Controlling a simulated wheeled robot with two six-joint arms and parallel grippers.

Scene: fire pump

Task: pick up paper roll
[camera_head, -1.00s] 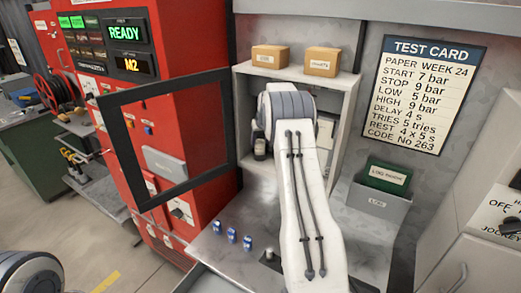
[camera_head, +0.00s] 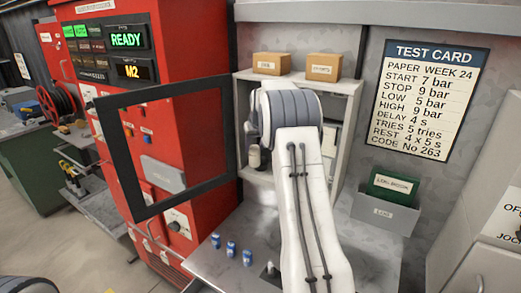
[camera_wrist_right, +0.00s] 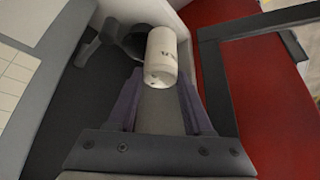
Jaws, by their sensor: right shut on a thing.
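A white paper roll with faint dark marks (camera_wrist_right: 161,57) is between the fingers of my right gripper (camera_wrist_right: 160,88) in the right wrist view. The gripper is shut on it. In the head view a small part of the roll (camera_head: 254,158) shows at the left of my right wrist, inside the open cabinet (camera_head: 351,110). My white right forearm hides most of the gripper and the cabinet's inside. My left gripper is not in view.
A dark-framed open door (camera_head: 126,160) stands left of the cabinet, before the red panel (camera_head: 190,60). Two cardboard boxes (camera_head: 273,65) sit on top. Several small blue-and-white items (camera_head: 231,249) stand on the grey counter (camera_head: 205,262). A green log book (camera_head: 393,186) is in a holder at right.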

